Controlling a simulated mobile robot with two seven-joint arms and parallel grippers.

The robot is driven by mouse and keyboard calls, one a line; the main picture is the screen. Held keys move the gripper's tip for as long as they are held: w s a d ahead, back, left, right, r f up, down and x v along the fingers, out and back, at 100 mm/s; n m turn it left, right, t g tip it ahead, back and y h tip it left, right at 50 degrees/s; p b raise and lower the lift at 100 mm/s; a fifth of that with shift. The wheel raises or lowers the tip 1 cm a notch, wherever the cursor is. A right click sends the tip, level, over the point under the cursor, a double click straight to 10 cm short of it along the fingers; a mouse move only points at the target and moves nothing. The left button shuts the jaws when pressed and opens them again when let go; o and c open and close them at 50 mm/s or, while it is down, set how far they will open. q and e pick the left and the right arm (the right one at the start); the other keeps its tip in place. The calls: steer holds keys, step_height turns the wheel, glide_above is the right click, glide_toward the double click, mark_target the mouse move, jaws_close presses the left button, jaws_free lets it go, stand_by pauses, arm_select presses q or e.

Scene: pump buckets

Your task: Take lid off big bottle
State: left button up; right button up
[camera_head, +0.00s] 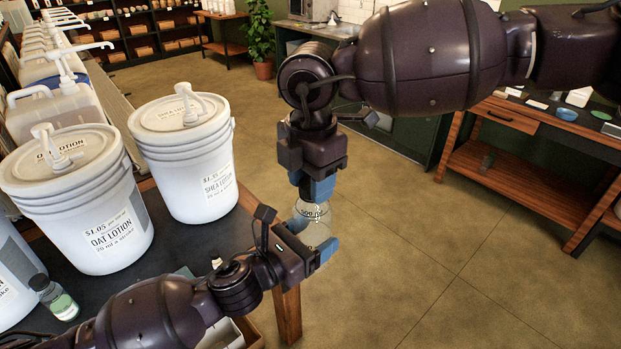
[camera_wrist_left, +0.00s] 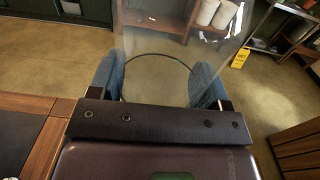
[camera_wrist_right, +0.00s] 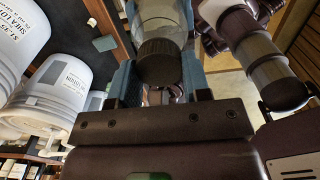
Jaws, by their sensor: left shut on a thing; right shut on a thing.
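A clear, see-through big bottle (camera_head: 316,213) is held in the air past the table's edge. My left gripper (camera_head: 314,237) is shut around its body, and the bottle also shows between the fingers in the left wrist view (camera_wrist_left: 158,80). My right gripper (camera_head: 312,188) is right above the bottle, pointing down. In the right wrist view, its fingers are shut on a dark ribbed lid (camera_wrist_right: 160,62), with the clear bottle (camera_wrist_right: 160,12) directly beyond. I cannot tell whether the lid is loose from the neck.
White buckets of oat lotion (camera_head: 92,210) and shea lotion (camera_head: 190,160) stand on the dark table (camera_head: 195,245). Open floor (camera_head: 430,260) lies to the right, before a wooden bench (camera_head: 530,180).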

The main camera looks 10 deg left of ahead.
steer(key=n, duration=1.2)
steer(key=shift+d+r+n, duration=0.1)
steer(key=shift+n, duration=0.2)
steer(key=n, duration=0.6)
steer(key=shift+n, duration=0.4)
steer(key=n, duration=0.5)
steer(key=shift+w+d, duration=0.1)
steer(key=n, duration=0.4)
steer(key=shift+w, duration=0.1)
steer(key=n, duration=1.1)
steer(key=shift+w, duration=0.1)
steer(key=n, duration=0.5)
steer(key=shift+r+n, duration=0.1)
steer(key=shift+n, duration=0.2)
steer(key=n, duration=0.4)
steer(key=shift+w+n, duration=0.1)
steer(key=shift+n, duration=0.3)
steer(key=shift+r, duration=0.1)
steer(key=shift+r, duration=0.7)
